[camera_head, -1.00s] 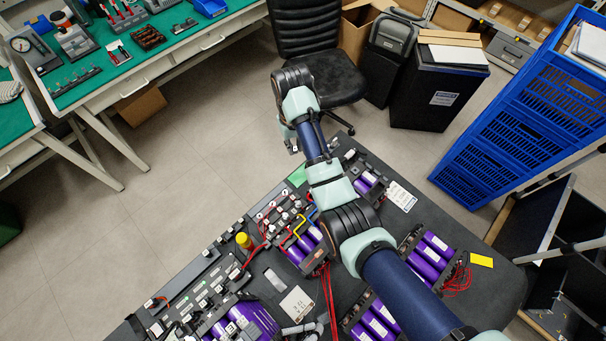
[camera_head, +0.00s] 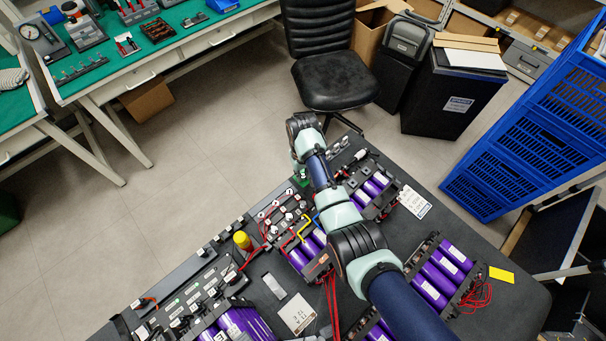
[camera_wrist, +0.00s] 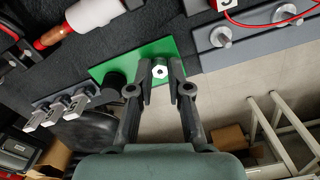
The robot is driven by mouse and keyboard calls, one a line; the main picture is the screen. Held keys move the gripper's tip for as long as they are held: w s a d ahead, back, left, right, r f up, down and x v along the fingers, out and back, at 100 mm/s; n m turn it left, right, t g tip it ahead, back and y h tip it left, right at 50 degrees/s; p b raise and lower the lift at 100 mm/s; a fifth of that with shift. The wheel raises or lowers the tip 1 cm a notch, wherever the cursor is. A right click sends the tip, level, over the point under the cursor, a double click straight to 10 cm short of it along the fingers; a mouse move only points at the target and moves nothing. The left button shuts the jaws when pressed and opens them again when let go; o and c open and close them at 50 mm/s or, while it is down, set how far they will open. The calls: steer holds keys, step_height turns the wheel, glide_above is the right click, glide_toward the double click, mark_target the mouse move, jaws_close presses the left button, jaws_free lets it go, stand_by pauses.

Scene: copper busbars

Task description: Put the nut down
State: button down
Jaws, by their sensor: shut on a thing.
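In the wrist view, my gripper (camera_wrist: 160,82) is shut on a small silver nut (camera_wrist: 160,71), held between its two dark fingertips. The nut is over a green plate (camera_wrist: 122,68) at the table's edge. I cannot tell whether the nut touches the plate. In the head view, a bit of the green plate (camera_head: 301,177) shows beside my arm; the fingers and nut are hidden there by the arm.
A dark round knob (camera_wrist: 113,83) stands on the green plate, left of the fingers. A grey bar with round studs (camera_wrist: 252,36) is at right. Purple cells (camera_head: 437,278) and red wires fill much of the table. An office chair (camera_head: 333,80) stands beyond the edge.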

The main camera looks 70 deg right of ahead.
mark_target(303, 176)
steer(key=shift+r, duration=0.15)
steer(key=shift+f, duration=0.2)
steer(key=c, duration=1.1)
jaws_free()
step_height(303, 176, up, 12)
steer(key=p, duration=0.4)
steer(key=shift+r, duration=0.2)
steer(key=shift+w, duration=0.1)
